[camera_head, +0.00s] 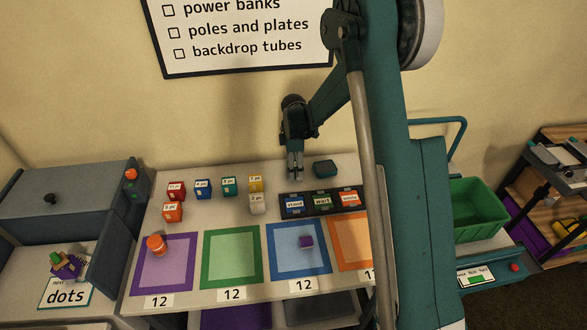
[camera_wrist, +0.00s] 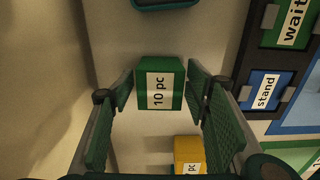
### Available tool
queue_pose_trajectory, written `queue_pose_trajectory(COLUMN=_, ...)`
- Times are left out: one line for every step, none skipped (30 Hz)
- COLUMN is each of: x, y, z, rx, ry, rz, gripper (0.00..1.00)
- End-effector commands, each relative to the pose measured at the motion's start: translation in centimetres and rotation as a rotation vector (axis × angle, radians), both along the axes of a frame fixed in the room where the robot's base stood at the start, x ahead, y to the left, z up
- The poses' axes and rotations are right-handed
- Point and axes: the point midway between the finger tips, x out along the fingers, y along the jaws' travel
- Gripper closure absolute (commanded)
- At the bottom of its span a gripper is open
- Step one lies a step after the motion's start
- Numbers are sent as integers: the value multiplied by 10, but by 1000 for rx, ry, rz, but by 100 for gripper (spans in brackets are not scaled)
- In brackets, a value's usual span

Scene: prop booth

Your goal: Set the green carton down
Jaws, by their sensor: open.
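The green carton (camera_wrist: 159,83), with a white "10 pc" label, is between the two fingers of my gripper in the wrist view. My gripper (camera_head: 295,176) is open, with its fingers pointing down at the back of the table. A finger stands close on each side of the carton; I cannot tell whether either touches it. The carton seems to be on the pale table top, but its underside is hidden. In the head view I cannot make the carton out behind the fingers.
A teal box (camera_head: 325,169) lies to the right. The dark sign rack (camera_head: 322,212) is in front.

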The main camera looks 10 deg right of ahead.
Motion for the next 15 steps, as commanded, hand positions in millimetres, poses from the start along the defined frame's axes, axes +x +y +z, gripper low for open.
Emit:
queue_pose_trajectory(x=0, y=0, z=0, rx=0, ry=0, rz=0, gripper=53)
queue_pose_trajectory(x=0, y=0, z=0, rx=0, ry=0, rz=0, gripper=53)
queue_pose_trajectory(x=0, y=0, z=0, rx=0, ry=0, rz=0, gripper=53)
queue_pose_trajectory(x=0, y=0, z=1, rx=0, ry=0, rz=0, gripper=53)
queue_pose_trajectory(x=0, y=0, z=1, rx=0, ry=0, rz=0, gripper=53)
queue_pose_trajectory(x=0, y=0, z=2, rx=0, ry=0, rz=0, gripper=53)
queue_pose_trajectory(x=0, y=0, z=3, rx=0, ry=0, rz=0, gripper=53)
queue_pose_trajectory(x=0, y=0, z=4, rx=0, ry=0, rz=0, gripper=53)
queue_pose_trajectory(x=0, y=0, z=6, rx=0, ry=0, rz=0, gripper=53)
queue_pose_trajectory(x=0, y=0, z=8, rx=0, ry=0, rz=0, gripper=53)
queue_pose_trajectory(x=0, y=0, z=11, rx=0, ry=0, rz=0, gripper=53)
queue_pose_trajectory(x=0, y=0, z=15, rx=0, ry=0, rz=0, gripper=53)
queue_pose_trajectory(x=0, y=0, z=18, rx=0, ry=0, rz=0, gripper=53)
queue_pose_trajectory(x=0, y=0, z=21, rx=0, ry=0, rz=0, gripper=53)
queue_pose_trajectory(x=0, y=0, z=26, rx=0, ry=0, rz=0, gripper=53)
